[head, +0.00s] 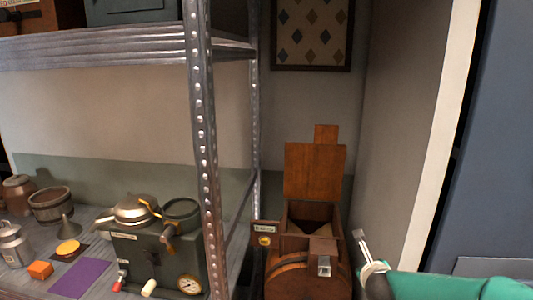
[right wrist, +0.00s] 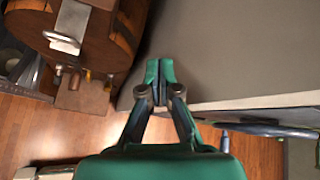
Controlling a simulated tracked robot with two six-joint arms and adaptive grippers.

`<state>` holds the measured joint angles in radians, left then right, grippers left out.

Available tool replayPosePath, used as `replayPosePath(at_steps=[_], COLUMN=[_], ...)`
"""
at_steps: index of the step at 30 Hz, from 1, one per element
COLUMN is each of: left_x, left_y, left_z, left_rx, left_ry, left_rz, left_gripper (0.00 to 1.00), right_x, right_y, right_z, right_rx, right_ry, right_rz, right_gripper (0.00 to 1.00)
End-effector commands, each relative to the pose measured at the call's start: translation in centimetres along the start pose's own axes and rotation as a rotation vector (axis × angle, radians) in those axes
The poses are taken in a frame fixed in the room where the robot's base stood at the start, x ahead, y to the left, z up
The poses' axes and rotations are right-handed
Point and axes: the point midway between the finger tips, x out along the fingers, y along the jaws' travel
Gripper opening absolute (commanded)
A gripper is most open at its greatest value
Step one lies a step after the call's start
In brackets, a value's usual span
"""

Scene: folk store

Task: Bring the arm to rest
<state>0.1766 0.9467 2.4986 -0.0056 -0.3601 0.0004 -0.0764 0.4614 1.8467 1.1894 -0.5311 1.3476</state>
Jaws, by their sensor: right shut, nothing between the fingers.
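My right arm comes in from the lower right of the head view, with a teal link. My right gripper (head: 361,240) is beside the right side of a wooden chest-like box (head: 315,170) with a raised lid. In the right wrist view the gripper (right wrist: 160,72) has its teal fingers together with nothing between them. Its tips are near the edge of a grey panel (right wrist: 230,50), and I cannot tell if they touch it. My left gripper is not in view.
A metal shelf (head: 208,150) stands at left, holding a green-grey machine (head: 150,250), an orange block (head: 40,269) and a purple mat (head: 82,278). A grey wall (head: 400,130) rises at right. The right wrist view shows a wooden barrel (right wrist: 100,40) and wood floor (right wrist: 60,135).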

Motion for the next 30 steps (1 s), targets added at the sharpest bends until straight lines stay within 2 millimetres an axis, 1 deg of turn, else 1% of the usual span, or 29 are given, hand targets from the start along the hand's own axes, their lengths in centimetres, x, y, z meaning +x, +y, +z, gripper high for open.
replayPosePath(at_steps=[1, 2, 3, 4, 5, 6, 7, 8, 9, 11, 12, 14, 15, 17, 18, 20, 21, 23, 24, 26, 30], left_x=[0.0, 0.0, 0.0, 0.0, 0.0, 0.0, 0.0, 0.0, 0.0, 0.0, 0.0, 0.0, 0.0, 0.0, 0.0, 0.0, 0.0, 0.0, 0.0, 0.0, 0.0], left_y=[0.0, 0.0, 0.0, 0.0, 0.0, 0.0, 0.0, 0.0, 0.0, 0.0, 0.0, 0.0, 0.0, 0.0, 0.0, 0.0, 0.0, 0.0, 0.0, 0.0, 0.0], left_z=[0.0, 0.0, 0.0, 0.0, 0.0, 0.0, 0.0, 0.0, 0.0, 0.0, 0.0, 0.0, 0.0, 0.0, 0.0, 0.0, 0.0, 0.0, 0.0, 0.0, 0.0], left_rx=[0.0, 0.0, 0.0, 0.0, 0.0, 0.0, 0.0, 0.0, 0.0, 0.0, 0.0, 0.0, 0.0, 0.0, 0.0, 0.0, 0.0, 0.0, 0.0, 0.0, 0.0], left_ry=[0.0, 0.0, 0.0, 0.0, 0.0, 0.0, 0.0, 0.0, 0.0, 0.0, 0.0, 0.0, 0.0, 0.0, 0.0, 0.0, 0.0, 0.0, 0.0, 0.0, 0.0], left_rz=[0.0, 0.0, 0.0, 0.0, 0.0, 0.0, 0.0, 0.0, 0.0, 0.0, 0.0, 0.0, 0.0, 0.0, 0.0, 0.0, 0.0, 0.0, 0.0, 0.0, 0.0], left_gripper=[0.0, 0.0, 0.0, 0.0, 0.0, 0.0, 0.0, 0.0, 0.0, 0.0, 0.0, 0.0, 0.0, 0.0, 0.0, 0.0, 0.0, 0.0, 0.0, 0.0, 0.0], right_x=[1.7, 2.4, 3.1, 3.6, 3.9, 4.1, 4.2, 4.0, 3.8, 2.9, 1.9, 0.1, -1.4, -4.1, -6.0, -9.0, -10.5, -11.8, -12.2, -12.3, -12.3], right_y=[2.0, 3.1, 4.5, 5.7, 6.8, 8.4, 9.6, 10.8, 12.4, 14.9, 16.6, 19.1, 20.8, 23.1, 24.5, 26.3, 27.0, 27.5, 27.8, 27.9, 27.9], right_z=[-3.8, -5.7, -8.3, -10.3, -12.3, -15.0, -17.0, -18.9, -21.5, -25.3, -27.7, -31.2, -33.2, -35.9, -37.4, -38.7, -39.0, -39.2, -39.2, -39.1, -39.1], right_rx=[-0.106, -0.173, -0.263, -0.335, -0.405, -0.504, -0.577, -0.654, -0.754, -0.911, -1.019, -1.18, -1.293, -1.46, -1.575, -1.759, -1.87, -2.001, -2.068, -2.14, -2.207], right_ry=[0.057, 0.081, 0.111, 0.131, 0.15, 0.169, 0.181, 0.187, 0.193, 0.185, 0.166, 0.119, 0.068, -0.037, -0.13, -0.312, -0.436, -0.59, -0.668, -0.745, -0.803], right_rz=[0.037, 0.061, 0.096, 0.128, 0.162, 0.213, 0.255, 0.301, 0.365, 0.472, 0.551, 0.676, 0.763, 0.894, 0.975, 1.077, 1.112, 1.131, 1.131, 1.121, 1.11], right_gripper=[0.0, 0.0, 0.0, 0.0, 0.0, 0.0, 0.0, 0.0, 0.0, 0.0, 0.0, 0.0, 0.0, 0.0, 0.0, 0.0, 0.0, 0.0, 0.0, 0.0, 0.0])
